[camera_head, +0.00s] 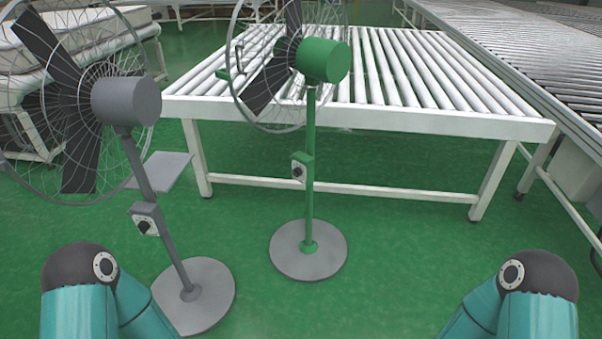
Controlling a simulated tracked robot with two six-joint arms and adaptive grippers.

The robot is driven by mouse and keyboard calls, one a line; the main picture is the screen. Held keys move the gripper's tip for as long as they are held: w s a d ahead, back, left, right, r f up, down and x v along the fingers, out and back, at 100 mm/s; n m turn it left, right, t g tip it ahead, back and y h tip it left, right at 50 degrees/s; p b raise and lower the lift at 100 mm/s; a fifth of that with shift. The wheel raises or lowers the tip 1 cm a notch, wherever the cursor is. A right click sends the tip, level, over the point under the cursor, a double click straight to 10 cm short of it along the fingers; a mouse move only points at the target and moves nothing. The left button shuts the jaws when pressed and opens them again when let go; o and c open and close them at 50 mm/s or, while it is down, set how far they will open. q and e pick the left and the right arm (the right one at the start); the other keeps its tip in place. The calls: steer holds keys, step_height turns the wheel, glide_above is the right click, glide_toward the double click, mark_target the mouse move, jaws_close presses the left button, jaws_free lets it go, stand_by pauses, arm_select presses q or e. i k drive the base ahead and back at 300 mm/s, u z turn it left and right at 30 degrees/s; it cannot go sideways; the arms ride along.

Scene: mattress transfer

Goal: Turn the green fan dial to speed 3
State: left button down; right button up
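The green fan (322,61) stands upright on a round grey base (309,250) in the middle of the view, in front of a roller table. Its pole carries a small green box with a dark dial (298,171) on a pale face. The dial is too small for me to read its setting. My teal arms show at the lower left and lower right edges, well apart from the fan. Neither of my grippers is in view.
A grey fan (126,101) stands to the left, nearer to me, with its own dial box (146,220) and base. A white roller table (440,120) stands behind the green fan. Green floor (400,260) is clear right of the green fan.

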mark_target(296, 171)
steer(key=u, duration=0.35)
steer(key=i, duration=1.05)
steer(key=u, duration=0.45)
steer(key=i, duration=0.55)
steer(key=z, duration=0.3)
